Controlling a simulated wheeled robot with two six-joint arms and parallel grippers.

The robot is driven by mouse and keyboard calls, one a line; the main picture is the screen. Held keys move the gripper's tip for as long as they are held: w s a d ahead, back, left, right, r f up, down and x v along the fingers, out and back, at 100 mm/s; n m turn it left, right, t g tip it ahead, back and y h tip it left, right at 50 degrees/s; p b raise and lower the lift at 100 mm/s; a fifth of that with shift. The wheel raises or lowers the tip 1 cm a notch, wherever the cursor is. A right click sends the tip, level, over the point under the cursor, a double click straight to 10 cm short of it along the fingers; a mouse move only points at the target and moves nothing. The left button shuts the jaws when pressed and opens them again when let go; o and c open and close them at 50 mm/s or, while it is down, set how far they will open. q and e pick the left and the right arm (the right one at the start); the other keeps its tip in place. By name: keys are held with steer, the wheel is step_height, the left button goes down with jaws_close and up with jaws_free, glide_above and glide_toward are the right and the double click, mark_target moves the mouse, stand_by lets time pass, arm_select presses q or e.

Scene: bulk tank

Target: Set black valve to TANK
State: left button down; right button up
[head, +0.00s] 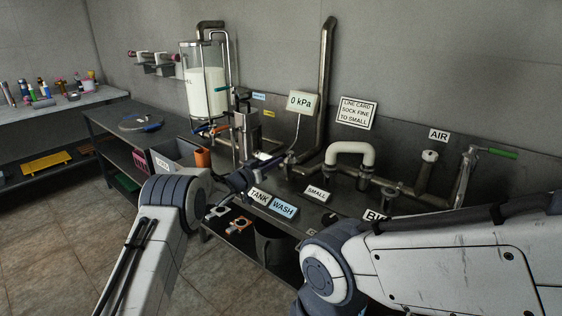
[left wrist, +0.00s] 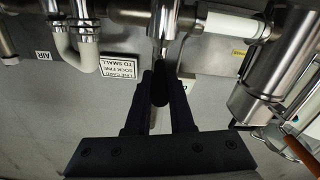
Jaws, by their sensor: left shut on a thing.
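My left gripper (head: 246,176) reaches over the bench to the pipework, just behind the TANK sign (head: 260,196) and the WASH sign (head: 284,207). In the left wrist view my left gripper (left wrist: 161,85) is shut on the black valve handle (left wrist: 162,88), which lies between its two dark fingers. A metal stem rises from the handle to the steel pipe. In the head view the handle is hard to make out beside the gripper, and which sign it points to cannot be told. My right arm crosses the lower right, and its gripper is not visible.
A glass tank of white liquid (head: 205,92) stands behind left. A 0 kPa gauge (head: 302,102), a white U-shaped pipe (head: 350,150) and a green-handled lever (head: 500,153) stand along the bench. Open floor lies front left.

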arm_select(q)
steer(key=shift+r, duration=0.15)
steer(key=c, duration=0.8)
jaws_free()
steer(key=v, duration=1)
steer(key=shift+s, duration=0.2)
